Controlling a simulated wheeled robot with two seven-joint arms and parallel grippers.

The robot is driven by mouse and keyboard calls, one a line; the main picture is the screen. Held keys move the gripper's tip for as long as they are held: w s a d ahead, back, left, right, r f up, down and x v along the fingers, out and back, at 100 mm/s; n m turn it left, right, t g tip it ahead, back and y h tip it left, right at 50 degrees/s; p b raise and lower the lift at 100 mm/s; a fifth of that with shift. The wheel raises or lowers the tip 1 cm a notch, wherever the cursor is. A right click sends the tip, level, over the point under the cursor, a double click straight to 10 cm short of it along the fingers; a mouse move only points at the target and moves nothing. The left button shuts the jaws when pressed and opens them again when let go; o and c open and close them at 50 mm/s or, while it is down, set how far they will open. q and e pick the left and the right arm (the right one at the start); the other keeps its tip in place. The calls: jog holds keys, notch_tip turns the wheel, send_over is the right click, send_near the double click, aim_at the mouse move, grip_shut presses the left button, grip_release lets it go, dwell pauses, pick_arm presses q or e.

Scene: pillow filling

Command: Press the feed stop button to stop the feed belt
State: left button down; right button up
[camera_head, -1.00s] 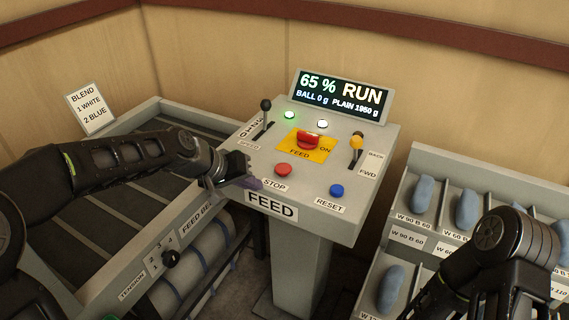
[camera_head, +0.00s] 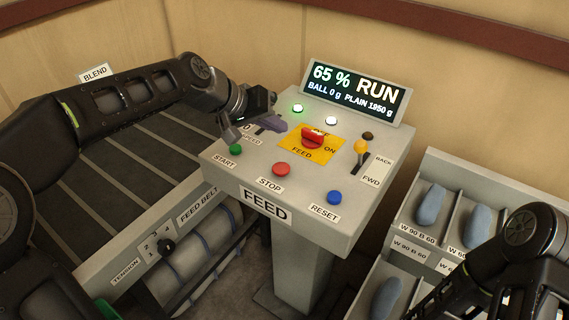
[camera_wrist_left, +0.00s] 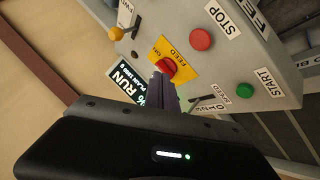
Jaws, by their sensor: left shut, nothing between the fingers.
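The red STOP button (camera_head: 281,169) sits on the front part of the grey feed console (camera_head: 340,228), between the green START button (camera_head: 236,149) and the blue RESET button (camera_head: 334,197). It also shows in the left wrist view (camera_wrist_left: 200,39). My left gripper (camera_head: 284,123) is shut and empty. It hangs over the back left of the console, behind the STOP button and beside the red FEED switch (camera_head: 313,138). It hides most of the speed lever. My right gripper is not clearly visible; only my right arm shows at the lower right.
The display (camera_head: 351,91) reads 65 % RUN. A yellow-knobbed lever (camera_head: 361,147) stands at the console's right. The feed belt (camera_head: 110,165) lies to the left, with a tension knob (camera_head: 166,246). A rack (camera_head: 440,168) with blue pillow-like pieces stands at right.

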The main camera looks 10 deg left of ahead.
pick_arm(q)
jog(key=b, duration=0.6)
send_over(278, 169)
notch_tip(278, 169, down, 8)
jog(key=shift+r, duration=0.2)
jog(key=shift+f+b, duration=0.45)
jog(key=shift+f, duration=0.25)
dwell(1.2)
jog(key=shift+f+b, duration=0.35)
jog(key=shift+b, duration=0.15)
jog(key=shift+f+b, duration=0.5)
jog(key=shift+f, duration=0.05)
dwell(0.6)
jog(key=shift+r, duration=0.1)
jog(key=shift+r+p, duration=0.65)
jog(key=shift+r, duration=0.2)
